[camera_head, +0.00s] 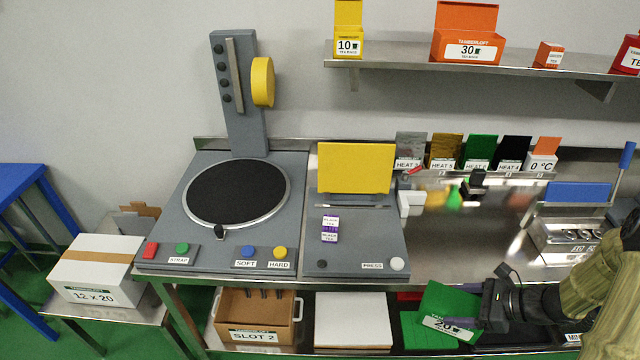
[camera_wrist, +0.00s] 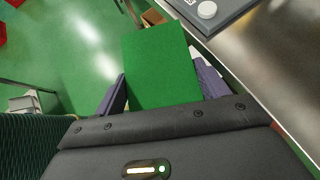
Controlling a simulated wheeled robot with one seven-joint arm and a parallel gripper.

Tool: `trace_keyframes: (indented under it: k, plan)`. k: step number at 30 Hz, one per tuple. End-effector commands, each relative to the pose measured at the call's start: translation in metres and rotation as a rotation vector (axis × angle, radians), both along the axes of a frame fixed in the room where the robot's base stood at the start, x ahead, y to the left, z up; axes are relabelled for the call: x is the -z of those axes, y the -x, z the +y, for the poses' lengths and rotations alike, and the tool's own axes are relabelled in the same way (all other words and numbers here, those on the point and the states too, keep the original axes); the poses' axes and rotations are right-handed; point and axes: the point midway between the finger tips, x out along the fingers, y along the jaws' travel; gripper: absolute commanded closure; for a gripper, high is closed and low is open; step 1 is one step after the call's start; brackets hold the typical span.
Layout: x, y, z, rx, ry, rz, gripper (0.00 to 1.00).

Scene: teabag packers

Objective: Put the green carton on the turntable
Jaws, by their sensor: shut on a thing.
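The green carton (camera_head: 440,312) shows at the lower right of the head view, tilted, with a white label reading 20. My gripper (camera_head: 490,308) is shut on it from the right, at the front edge of the steel bench. In the wrist view the green carton (camera_wrist: 162,66) fills the space between the two purple-grey fingers of my gripper (camera_wrist: 160,92). The turntable (camera_head: 236,192) is a round black disc with a light rim on the grey machine at the left. Its top is empty. The carton is apart from it, to the lower right.
A grey column with a yellow wheel (camera_head: 262,82) rises behind the turntable. Below the bench are a brown SLOT 2 box (camera_head: 255,318) and a white box (camera_head: 352,322).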

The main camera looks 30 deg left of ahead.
Motion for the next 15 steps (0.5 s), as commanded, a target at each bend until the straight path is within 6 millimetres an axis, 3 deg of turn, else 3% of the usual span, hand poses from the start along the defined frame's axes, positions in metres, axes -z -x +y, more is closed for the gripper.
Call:
trace_keyframes:
  k: [8,15]
  plan:
    - [0.026,-0.003,-0.013,0.176,0.0,0.004,0.83]
    - [0.064,-0.003,-0.041,0.411,0.0,0.008,0.83]
